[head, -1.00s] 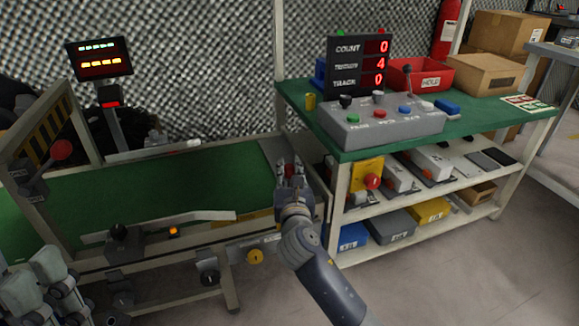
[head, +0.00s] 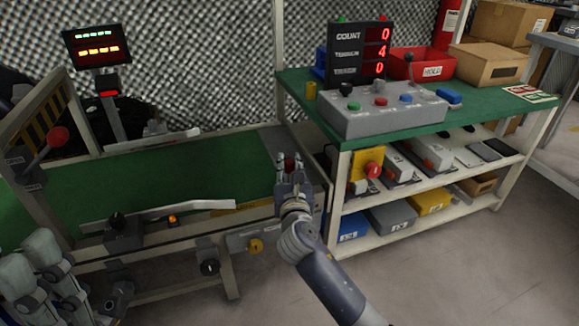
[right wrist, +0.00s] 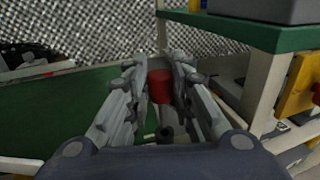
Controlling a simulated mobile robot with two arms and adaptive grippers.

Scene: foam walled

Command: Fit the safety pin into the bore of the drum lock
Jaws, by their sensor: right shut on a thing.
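My right gripper (head: 289,162) is above the right end of the green conveyor belt, beside the bench. It is shut on a red cylindrical piece, which I take to be the safety pin (right wrist: 160,88). In the right wrist view the piece sits between the fingertips. Its lower part is hidden. A dark round piece shows between the fingers nearer the palm; I cannot tell what it is. I cannot clearly pick out the drum lock or its bore.
The conveyor (head: 170,178) has a pale rail (head: 185,208) along its front. The green-topped bench (head: 400,128) stands close on the right, with a grey control box (head: 385,115) and a red bin (head: 425,62). A yellow box with a red button (head: 368,165) hangs below it.

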